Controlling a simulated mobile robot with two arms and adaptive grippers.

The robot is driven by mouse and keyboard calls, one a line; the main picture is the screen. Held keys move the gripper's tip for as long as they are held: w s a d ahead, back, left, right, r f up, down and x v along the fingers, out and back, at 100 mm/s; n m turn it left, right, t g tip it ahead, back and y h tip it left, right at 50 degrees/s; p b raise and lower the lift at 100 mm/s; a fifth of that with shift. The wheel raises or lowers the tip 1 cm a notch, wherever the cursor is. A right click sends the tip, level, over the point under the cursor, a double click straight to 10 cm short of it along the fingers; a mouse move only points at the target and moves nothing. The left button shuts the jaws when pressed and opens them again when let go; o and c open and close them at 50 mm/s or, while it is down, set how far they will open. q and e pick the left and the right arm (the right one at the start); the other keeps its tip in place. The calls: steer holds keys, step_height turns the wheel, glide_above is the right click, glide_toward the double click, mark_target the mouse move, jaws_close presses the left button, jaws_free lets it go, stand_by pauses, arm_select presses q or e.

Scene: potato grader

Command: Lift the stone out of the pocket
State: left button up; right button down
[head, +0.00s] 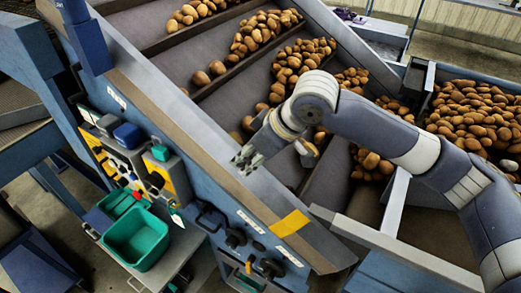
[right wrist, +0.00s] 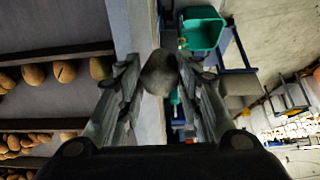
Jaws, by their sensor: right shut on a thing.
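The stone (right wrist: 159,73) is a rounded grey-brown lump in the right wrist view. My right gripper (head: 247,158) is shut on it, with the stone held between the fingertips of the gripper (right wrist: 158,80). In the head view the gripper is over the sloping side rail (head: 190,118) of the grader, at the left edge of the deck. I cannot make out the stone there, where the fingers seem to hide it. No pocket can be told apart under the stone. My left gripper is not in view.
Potatoes (head: 300,62) lie in rows between the slats of the grader deck. A full potato bin (head: 470,112) stands at the right. A green bin (head: 137,238) sits on a side stand beyond the rail, below left of my gripper. A yellow label (head: 290,223) marks the rail.

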steer(key=s+a+b, duration=0.3)
steer(key=s+a, duration=0.3)
steer(key=s, duration=0.1)
steer(key=shift+s+a, duration=0.2)
steer(key=shift+a, duration=0.05)
